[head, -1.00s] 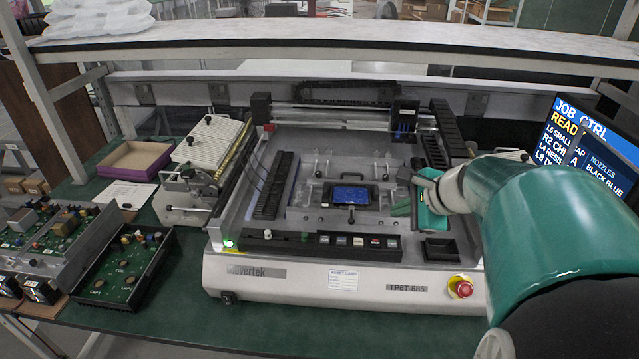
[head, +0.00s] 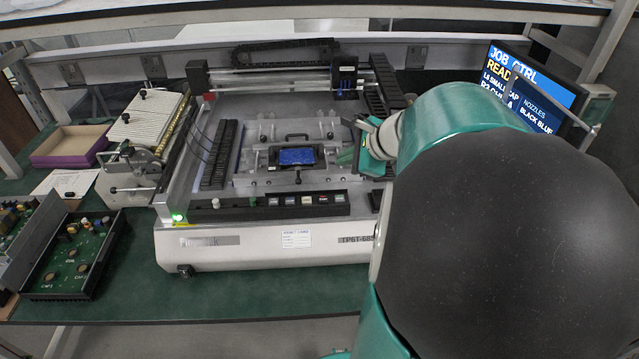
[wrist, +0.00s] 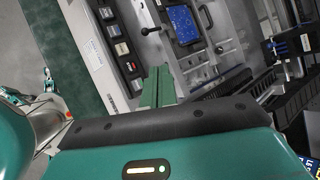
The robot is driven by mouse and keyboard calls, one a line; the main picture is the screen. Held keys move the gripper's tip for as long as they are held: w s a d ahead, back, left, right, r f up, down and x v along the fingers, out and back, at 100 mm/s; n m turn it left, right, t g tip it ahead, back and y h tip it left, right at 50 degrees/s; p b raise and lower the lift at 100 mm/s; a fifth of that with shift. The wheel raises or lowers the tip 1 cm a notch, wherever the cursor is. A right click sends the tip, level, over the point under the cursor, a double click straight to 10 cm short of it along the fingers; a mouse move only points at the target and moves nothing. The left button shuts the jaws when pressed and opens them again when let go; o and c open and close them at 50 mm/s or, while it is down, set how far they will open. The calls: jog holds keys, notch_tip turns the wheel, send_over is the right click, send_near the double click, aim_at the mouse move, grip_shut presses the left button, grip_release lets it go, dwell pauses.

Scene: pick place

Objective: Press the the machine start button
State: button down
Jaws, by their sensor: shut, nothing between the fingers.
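The machine (head: 250,251) is a grey-white benchtop unit with a label "TP6T-685" on its front. A black button strip (head: 262,209) along its front edge carries several small buttons: white ones and a red one (head: 323,198) near the right end. The strip also shows in the wrist view (wrist: 126,62), left of the fingers. I cannot read which button is start. My gripper (head: 349,156) is shut and empty, over the machine bed right of the blue board (head: 297,156). In the wrist view its green fingers (wrist: 157,84) lie together, apart from the buttons.
A monitor (head: 520,85) stands at the right behind my arm. A clamp fixture (head: 140,165) with a white slotted rack stands left of the machine. A green circuit board tray (head: 75,257) and a purple-edged box (head: 70,147) are farther left. A shelf spans above.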

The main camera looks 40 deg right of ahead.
aim_at(344, 200)
jog(key=shift+f, duration=4.4)
jog(key=shift+f, duration=0.4)
jog(key=shift+f, duration=0.4)
jog(key=shift+r, duration=0.85)
